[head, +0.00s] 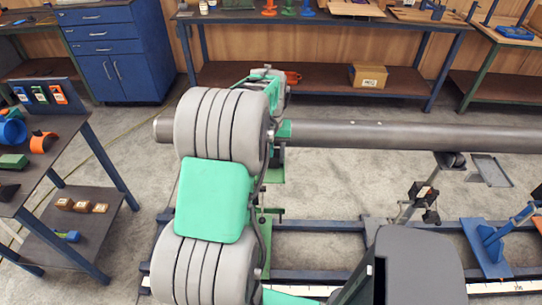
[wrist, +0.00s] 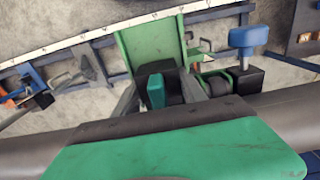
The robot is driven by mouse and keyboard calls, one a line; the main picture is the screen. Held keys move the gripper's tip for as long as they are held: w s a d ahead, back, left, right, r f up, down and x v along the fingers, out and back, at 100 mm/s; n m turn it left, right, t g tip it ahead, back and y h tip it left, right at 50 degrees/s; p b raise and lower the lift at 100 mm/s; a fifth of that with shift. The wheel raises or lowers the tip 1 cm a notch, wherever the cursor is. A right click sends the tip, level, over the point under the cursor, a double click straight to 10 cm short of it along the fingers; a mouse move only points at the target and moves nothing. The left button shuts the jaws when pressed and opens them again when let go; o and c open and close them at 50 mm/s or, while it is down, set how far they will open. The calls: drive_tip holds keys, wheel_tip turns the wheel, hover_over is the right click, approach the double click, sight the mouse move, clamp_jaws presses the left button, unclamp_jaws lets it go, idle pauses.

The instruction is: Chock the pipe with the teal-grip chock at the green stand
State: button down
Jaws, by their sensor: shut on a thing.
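The grey pipe (head: 400,136) runs level across the head view. It also crosses the bottom of the wrist view (wrist: 285,108), partly behind my teal-and-dark wrist housing. The green stand (head: 266,235) is below the pipe, mostly behind my arm. Its green plate shows in the wrist view (wrist: 153,43). My gripper (wrist: 158,92) is beside the pipe at this stand, its grey fingers shut on the chock. The chock's teal grip (wrist: 156,91) shows between the fingers, with a dark body around it. Whether the chock touches the pipe or stand is hidden. My arm hides the gripper in the head view.
A blue stand (head: 487,248) is on the rail at the right. A blue-topped knob (wrist: 250,38) rises close to the green stand. A side table (head: 75,125) with coloured parts is at the left. A workbench (head: 330,22) lines the back. Floor behind the pipe is clear.

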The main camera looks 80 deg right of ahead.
sight(271, 144)
drive_tip(key=shift+w+d, duration=0.15)
drive_tip(key=shift+d, duration=0.35)
drive_tip(key=c, duration=0.6)
unclamp_jaws()
drive_tip(key=shift+r+p, duration=0.45)
drive_tip(key=shift+r, duration=0.05)
drive_tip(key=shift+a+r+p, duration=0.2)
drive_tip(key=shift+r+p, duration=0.2)
drive_tip(key=shift+r, duration=0.35)
drive_tip(key=shift+r+p, duration=0.35)
drive_tip(key=shift+r, duration=0.1)
drive_tip(key=shift+a+r+p, duration=0.15)
drive_tip(key=shift+r+p, duration=0.4)
drive_tip(key=shift+r, duration=0.35)
drive_tip(key=shift+a+r+p, duration=0.15)
drive_tip(key=shift+r+p, duration=0.4)
drive_tip(key=shift+r, duration=0.3)
